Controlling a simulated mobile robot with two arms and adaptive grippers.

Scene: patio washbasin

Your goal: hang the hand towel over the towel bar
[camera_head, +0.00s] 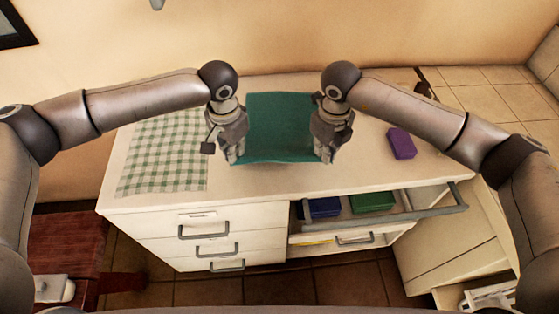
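A teal hand towel (280,128) is spread out between my two grippers, over the white countertop. Its near edge looks slightly curved. My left gripper (235,160) points down at the towel's near left corner. My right gripper (324,158) points down at its near right corner. The fingertips are small and overlap the towel edges, so I cannot tell whether they are closed on the cloth. A grey bar (430,211) runs along the front right of the counter, over an open drawer or shelf; it looks like the towel bar.
A green checkered cloth (165,152) lies on the counter's left. A purple block-like item (401,143) lies on the right. Below the bar are a dark blue item (322,208) and a green item (372,202). Drawers with grey handles (204,231) fill the front left. A red-brown stool (68,245) stands at lower left.

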